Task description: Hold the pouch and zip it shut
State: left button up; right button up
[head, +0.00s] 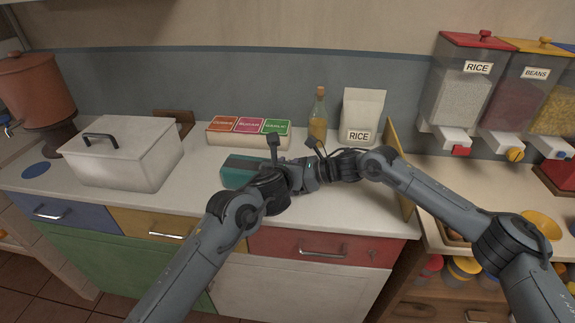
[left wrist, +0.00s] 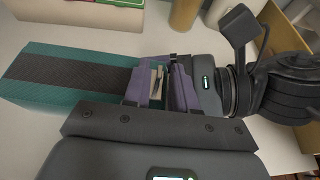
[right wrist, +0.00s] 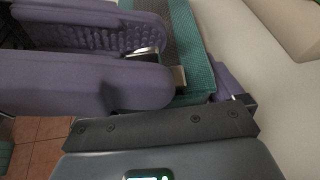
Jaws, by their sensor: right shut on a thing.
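The teal pouch (head: 232,172) lies on the counter, with a dark band along its top; it fills the left of the left wrist view (left wrist: 60,80). My left gripper (left wrist: 160,88) is at the pouch's right end. Its purple fingers stand apart, with a small pale piece (left wrist: 157,75) between them, perhaps the zip pull; I cannot tell whether they touch it. My right gripper (head: 312,172) reaches in from the right and is shut on the pouch's right end, whose teal weave shows in the right wrist view (right wrist: 198,75). Arms hide this end in the head view.
A white lidded box (head: 120,155) stands at the left. A box with coloured labels (head: 248,135), an oil bottle (head: 318,122) and a rice bag (head: 362,112) stand behind the pouch. A yellow upright panel (head: 398,165) edges the counter's right.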

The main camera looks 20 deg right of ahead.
pick_arm(q)
jog(key=shift+s+d, duration=0.2)
jog(key=shift+s, duration=0.05)
pick_arm(e)
jog(key=shift+a, duration=0.1)
pick_arm(q)
jog(key=shift+v, duration=0.75)
jog(key=v, duration=0.6)
jog(key=shift+a, duration=0.35)
jog(key=shift+r, duration=0.1)
pick_arm(e)
jog(key=o, duration=0.7)
pick_arm(q)
jog(key=shift+w, duration=0.1)
